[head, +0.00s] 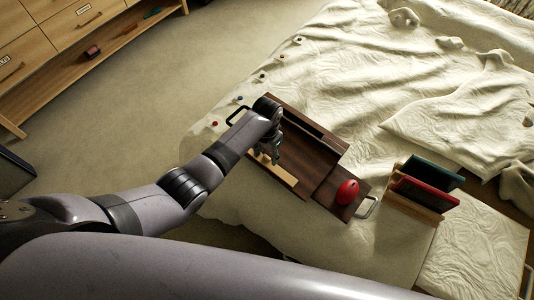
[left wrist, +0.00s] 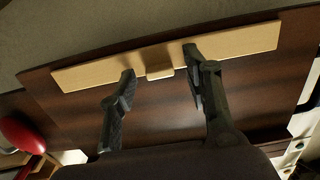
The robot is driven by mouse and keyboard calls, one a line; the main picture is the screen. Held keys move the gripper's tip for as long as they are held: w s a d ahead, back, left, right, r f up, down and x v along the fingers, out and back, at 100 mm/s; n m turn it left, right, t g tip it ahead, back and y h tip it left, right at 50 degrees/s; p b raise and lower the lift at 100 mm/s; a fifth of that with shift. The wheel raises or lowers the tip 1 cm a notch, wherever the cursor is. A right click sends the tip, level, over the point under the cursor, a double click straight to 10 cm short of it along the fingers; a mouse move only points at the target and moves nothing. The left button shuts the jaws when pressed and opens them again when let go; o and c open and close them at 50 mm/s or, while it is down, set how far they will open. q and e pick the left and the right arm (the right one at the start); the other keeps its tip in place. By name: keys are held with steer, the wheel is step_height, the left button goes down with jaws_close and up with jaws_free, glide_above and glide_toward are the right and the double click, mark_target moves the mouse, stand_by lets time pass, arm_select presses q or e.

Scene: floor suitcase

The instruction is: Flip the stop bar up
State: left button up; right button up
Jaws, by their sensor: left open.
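The stop bar (head: 285,177) is a long pale wooden strip along the near edge of a dark brown wooden tray (head: 322,190). It looks folded flat, though its exact tilt is hard to tell. In the left wrist view the bar (left wrist: 225,46) runs across the upper part of the picture, with a small pale tab (left wrist: 159,72) at its middle. My left gripper (head: 273,157) hangs over the tray beside the bar. Its two fingers (left wrist: 160,65) are open and empty, one on each side of the tab; contact cannot be told. My right gripper is not in view.
The tray lies on a bed with a rumpled cream cover (head: 345,85). A red rounded object (head: 347,191) sits on the tray's right part. A wooden rack (head: 413,207) with books stands right of it. Small coloured pieces dot the bed's left edge. Drawers (head: 60,40) stand upper left.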

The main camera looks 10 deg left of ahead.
arm_select(q)
jaws_close()
stand_by(0.7)
